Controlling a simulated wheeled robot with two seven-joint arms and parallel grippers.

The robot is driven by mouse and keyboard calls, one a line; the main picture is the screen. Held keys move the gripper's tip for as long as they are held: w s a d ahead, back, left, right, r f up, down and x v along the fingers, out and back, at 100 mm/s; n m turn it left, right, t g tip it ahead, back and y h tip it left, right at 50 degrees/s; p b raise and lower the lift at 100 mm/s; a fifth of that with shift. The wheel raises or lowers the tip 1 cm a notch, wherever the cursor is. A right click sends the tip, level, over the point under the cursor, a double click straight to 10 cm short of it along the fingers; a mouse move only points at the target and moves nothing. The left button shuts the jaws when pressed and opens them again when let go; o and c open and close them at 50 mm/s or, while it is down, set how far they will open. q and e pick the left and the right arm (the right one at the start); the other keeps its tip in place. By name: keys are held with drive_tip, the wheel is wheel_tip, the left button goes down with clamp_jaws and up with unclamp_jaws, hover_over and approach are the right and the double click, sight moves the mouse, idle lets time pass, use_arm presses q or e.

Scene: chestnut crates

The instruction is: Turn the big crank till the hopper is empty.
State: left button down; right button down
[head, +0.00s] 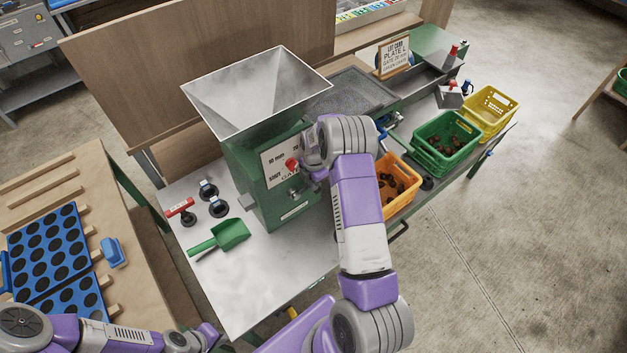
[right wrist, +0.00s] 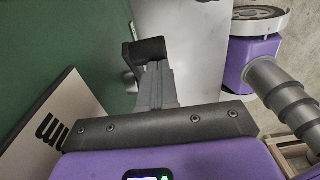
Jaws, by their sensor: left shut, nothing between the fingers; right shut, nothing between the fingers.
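The hopper (head: 258,88) is an open metal funnel on a green housing (head: 262,188); its visible inner walls are bare, and I see no chestnuts in it. A red knob (head: 291,163) and a small metal hub (head: 295,194) show on the housing's labelled front. I cannot make out the big crank; my right arm covers part of that side. My right gripper (head: 312,168) is shut and empty close to the front face; the right wrist view shows its fingers (right wrist: 150,68) beside the green panel. My left gripper (head: 210,337) is shut and empty, low at the picture's bottom.
An orange crate (head: 407,207), a green crate (head: 447,165) and a yellow crate (head: 511,118) stand along the right; the orange and green hold chestnuts. A green scoop (head: 232,234) and a red-handled tool (head: 180,207) lie left of the housing. A card (head: 394,56) stands behind.

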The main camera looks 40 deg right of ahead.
drive_tip(key=shift+d, duration=0.1)
drive_tip(key=shift+d+f+y+b, duration=0.65)
drive_tip(key=shift+y+b, duration=0.25)
drive_tip(key=shift+b, duration=0.55)
drive_tip(key=shift+y, duration=0.6)
drive_tip(key=shift+s+d+f+b, duration=0.1)
drive_tip(key=shift+d+f+b, duration=0.35)
drive_tip(key=shift+f+b, duration=0.5)
drive_tip(key=shift+w+d+f+b, duration=0.1)
drive_tip(key=shift+d+f+b, duration=0.45)
drive_tip(key=shift+b, duration=0.85)
drive_tip(key=shift+s+d+f+b, duration=0.1)
drive_tip(key=shift+d+f+b, duration=0.25)
drive_tip(key=shift+f+b, duration=0.65)
drive_tip(key=shift+r, duration=0.15)
drive_tip(key=d+r+p, duration=0.2)
drive_tip(key=d+r, duration=0.4)
drive_tip(key=d, duration=0.1)
drive_tip(key=shift+d+r, duration=0.2)
drive_tip(key=shift+r, duration=0.2)
drive_tip(key=shift+r, duration=0.1)
